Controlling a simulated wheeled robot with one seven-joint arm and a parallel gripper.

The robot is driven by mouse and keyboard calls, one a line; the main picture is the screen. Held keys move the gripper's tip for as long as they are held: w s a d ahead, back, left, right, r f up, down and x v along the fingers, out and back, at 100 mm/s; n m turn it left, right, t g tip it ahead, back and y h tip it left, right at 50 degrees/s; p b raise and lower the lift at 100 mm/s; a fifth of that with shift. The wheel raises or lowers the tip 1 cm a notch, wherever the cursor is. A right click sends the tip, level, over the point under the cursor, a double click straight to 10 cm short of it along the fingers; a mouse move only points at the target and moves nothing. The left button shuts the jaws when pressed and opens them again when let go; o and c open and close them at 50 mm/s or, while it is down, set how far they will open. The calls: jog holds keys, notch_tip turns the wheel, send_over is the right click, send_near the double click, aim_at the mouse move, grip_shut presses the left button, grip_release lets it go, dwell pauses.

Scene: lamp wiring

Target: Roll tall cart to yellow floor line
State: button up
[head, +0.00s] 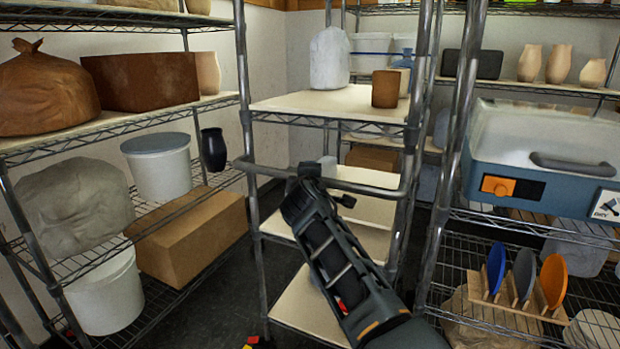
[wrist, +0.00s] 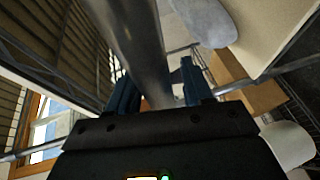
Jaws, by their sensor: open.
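The tall cart (head: 300,104) stands in the middle of the head view, with metal posts, several pale shelves and a horizontal handle bar (head: 268,172) across its near side. My gripper (head: 318,182) is at this handle bar, reaching up from below right. In the wrist view, my gripper (wrist: 157,90) is open, with its two dark blue fingers on either side of a thick grey metal bar (wrist: 140,45). Whether the fingers touch the bar cannot be told. The yellow floor line cannot be made out in either view.
A wire rack (head: 120,125) with bags, buckets and a cardboard box (head: 190,235) stands close on the left. Another rack (head: 450,150) on the right holds a blue-grey machine (head: 530,175) and a plate stand. Dark floor (head: 225,285) shows between the left rack and the cart.

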jog(key=s+r+p, duration=0.1)
jog(key=s, duration=0.6)
jog(key=shift+s+r+p, duration=0.2)
jog(key=shift+s+p, duration=0.1)
jog(key=shift+p, duration=0.05)
